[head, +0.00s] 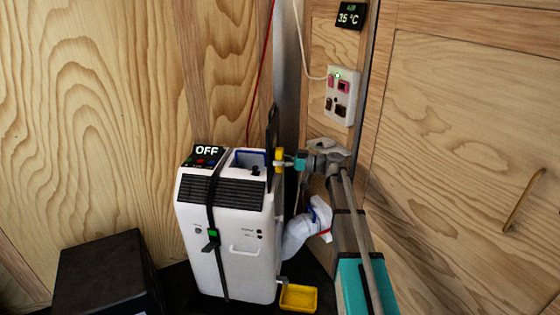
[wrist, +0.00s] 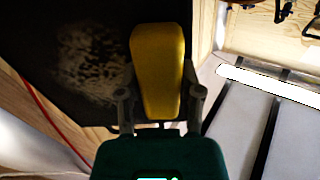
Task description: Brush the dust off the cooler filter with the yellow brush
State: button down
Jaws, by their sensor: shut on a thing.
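The white cooler (head: 232,240) stands upright near the corner, with an OFF display (head: 206,151) on top. A thin dark panel, apparently the filter (head: 272,130), stands nearly edge-on above the cooler's right side. In the wrist view the filter (wrist: 88,30) is a dark sheet with a pale dusty patch (wrist: 88,68) left of the brush. My gripper (head: 288,161) is shut on the yellow brush (wrist: 158,70), which also shows in the head view (head: 279,158). The brush overlaps the filter in the wrist view. I cannot tell whether its bristles touch it.
A black strap (head: 213,215) runs down the cooler's front. A black box (head: 108,275) stands at left and a yellow tray (head: 298,298) lies low at right. A socket panel (head: 342,95) is on the right wall.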

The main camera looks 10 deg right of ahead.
aim_at(276, 142)
jog(key=shift+r, duration=0.1)
jog(key=shift+a+r+p, duration=0.1)
jog(key=shift+r+p, duration=0.5)
jog(key=shift+p, duration=0.1)
jog(key=shift+w, duration=0.15)
jog(key=shift+w+d, duration=0.3)
jog(key=shift+w, duration=0.5)
jog(key=shift+w+d, duration=0.3)
jog(key=shift+w, duration=0.45)
jog(key=shift+w+d, duration=0.3)
jog(key=shift+w, duration=0.5)
jog(key=shift+w+d, duration=0.3)
jog(key=shift+w, duration=0.5)
jog(key=shift+w, duration=0.1)
jog(key=shift+w+d, duration=0.2)
jog(key=shift+w, duration=0.6)
jog(key=shift+w+d, duration=0.2)
jog(key=shift+w, duration=0.55)
